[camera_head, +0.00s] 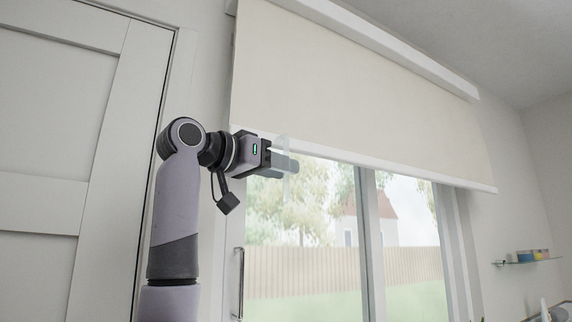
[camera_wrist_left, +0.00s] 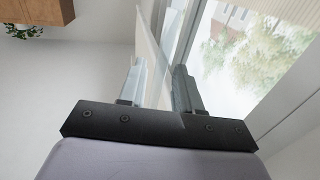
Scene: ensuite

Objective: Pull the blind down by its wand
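The cream roller blind (camera_head: 350,90) covers the upper part of the glass door, and its white bottom bar (camera_head: 400,172) slopes down to the right. A short, clear wand (camera_head: 284,186) hangs near the bar's left end and is hard to make out against the glass. My left gripper (camera_head: 285,164) is at the wand's height, its fingers overlapping it. In the left wrist view, the two fingers of the left gripper (camera_wrist_left: 158,75) stand apart with a gap between them. I cannot tell whether either finger touches the wand. My right gripper is out of view.
A sliding glass door (camera_head: 405,230) with a vertical handle (camera_head: 239,283) stands behind my left arm. A white panelled door (camera_head: 70,150) is at the left. A small glass shelf (camera_head: 525,262) is on the right wall.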

